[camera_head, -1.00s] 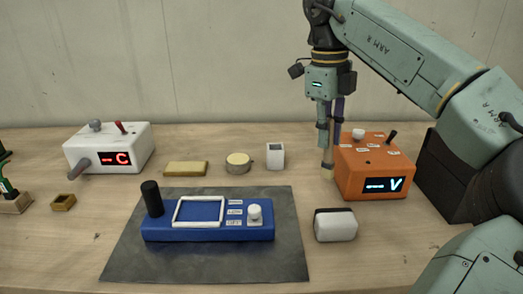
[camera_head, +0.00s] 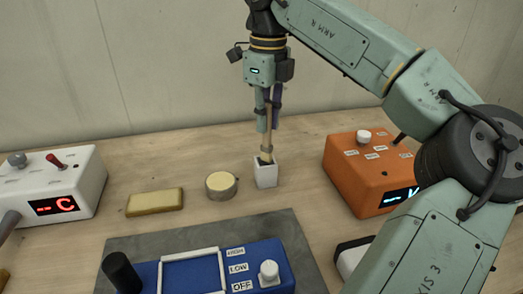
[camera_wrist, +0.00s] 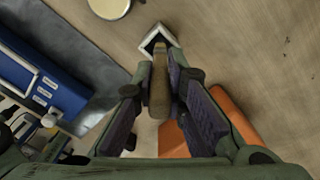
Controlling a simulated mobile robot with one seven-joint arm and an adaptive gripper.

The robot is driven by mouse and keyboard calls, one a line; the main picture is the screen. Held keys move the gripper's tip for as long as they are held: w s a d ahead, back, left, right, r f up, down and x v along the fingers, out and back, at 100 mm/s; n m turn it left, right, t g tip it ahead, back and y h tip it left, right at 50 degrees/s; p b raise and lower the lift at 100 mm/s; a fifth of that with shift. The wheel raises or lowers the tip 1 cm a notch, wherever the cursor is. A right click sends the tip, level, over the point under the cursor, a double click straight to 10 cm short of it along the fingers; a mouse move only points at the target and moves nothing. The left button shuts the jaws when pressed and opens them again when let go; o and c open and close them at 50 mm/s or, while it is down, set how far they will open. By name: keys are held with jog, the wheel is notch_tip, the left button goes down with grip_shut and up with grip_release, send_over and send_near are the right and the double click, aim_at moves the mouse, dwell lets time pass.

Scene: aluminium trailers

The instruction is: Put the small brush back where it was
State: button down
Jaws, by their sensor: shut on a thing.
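My gripper (camera_head: 267,118) is shut on the small brush (camera_head: 266,144), a slim tan stick held upright, tip down. The white square holder (camera_head: 266,175) stands on the table directly below, and the brush's lower end is at its dark opening. I cannot tell how far inside it is. In the wrist view the brush (camera_wrist: 159,85) lies between my fingers (camera_wrist: 160,80), and its far end overlaps the opening of the holder (camera_wrist: 147,48).
A round tin (camera_head: 222,188) and a yellow block (camera_head: 155,203) are left of the holder. An orange box (camera_head: 350,178) stands to the right, a white box (camera_head: 75,180) far left. A blue device (camera_head: 250,262) on a grey mat (camera_head: 285,228) is in front.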

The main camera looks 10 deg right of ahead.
aim_at(267, 104)
notch_tip(267, 104, down, 6)
jog(key=shift+f+p, duration=0.1)
jog(key=shift+p, duration=0.35)
jog(key=c, duration=1.6)
grip_release()
jog(key=shift+c, duration=0.2)
notch_tip(267, 104, up, 12)
jog(key=shift+s+d+r+b, duration=0.1)
jog(key=shift+s+b, duration=0.05)
jog(key=shift+b, duration=0.45)
